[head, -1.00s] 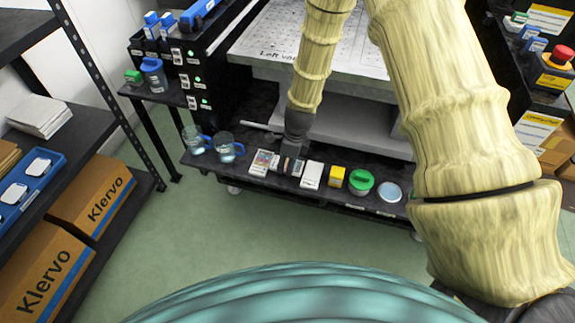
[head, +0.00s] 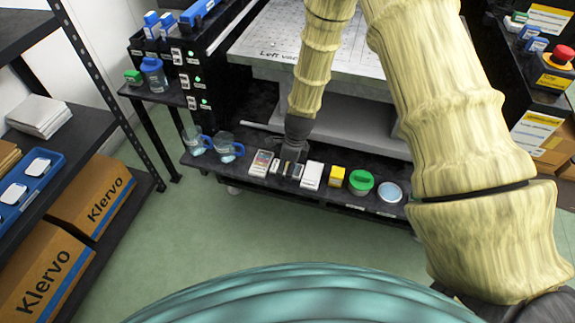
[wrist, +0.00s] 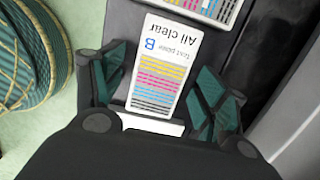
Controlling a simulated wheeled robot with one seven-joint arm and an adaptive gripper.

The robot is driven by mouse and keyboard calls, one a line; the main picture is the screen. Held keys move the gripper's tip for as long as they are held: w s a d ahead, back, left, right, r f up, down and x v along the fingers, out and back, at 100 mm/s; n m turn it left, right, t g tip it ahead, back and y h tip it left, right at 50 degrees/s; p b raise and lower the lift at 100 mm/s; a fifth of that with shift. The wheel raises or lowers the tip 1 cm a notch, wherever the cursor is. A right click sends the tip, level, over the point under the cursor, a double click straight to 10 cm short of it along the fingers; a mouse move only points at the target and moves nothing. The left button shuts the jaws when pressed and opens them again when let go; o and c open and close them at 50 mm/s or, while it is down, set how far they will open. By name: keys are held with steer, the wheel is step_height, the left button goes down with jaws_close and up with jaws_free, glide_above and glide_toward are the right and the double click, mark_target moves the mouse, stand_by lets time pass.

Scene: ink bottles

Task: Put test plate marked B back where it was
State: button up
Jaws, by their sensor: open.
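Test plate B (wrist: 160,75) is a white card-like plate with yellow, pink, blue and black bars and the words "All clear". In the wrist view it lies on a dark surface, upside down to me, between the fingers of my gripper (wrist: 162,95). The fingers are open, one on each side, with visible gaps to the plate. In the head view my gripper (head: 291,156) is low over the front of the low dark shelf, among small pale plates, and partly hides what is under it.
A second colour-barred plate (wrist: 205,8) lies just beyond plate B. On the shelf stand a white block (head: 311,176), a yellow box (head: 337,174), a green-lidded jar (head: 361,183) and a round dish (head: 390,192) to the right. Blue-handled jugs (head: 226,147) stand left.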

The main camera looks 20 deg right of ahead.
step_height(320, 180, up, 12)
steer(key=d+p, duration=0.1)
steer(key=shift+s+d, duration=0.25)
steer(key=shift+s, duration=0.2)
stand_by(0.5)
steer(key=s+d+f+n+h+p, duration=0.1)
steer(key=s+d+f+n+p, duration=0.15)
steer(key=s+f+n, duration=0.4)
steer(key=s+d+f+n+h+p, duration=0.1)
steer(key=s+n+p, duration=0.25)
steer(key=s, duration=0.55)
steer(key=s+a+f+n+g+p, duration=0.1)
steer(key=s+n+p, duration=0.4)
steer(key=s+n, duration=0.8)
steer(key=s+a, duration=0.1)
steer(key=s, duration=0.5)
steer(key=shift+n+y, duration=0.3)
steer(key=shift+n, duration=0.1)
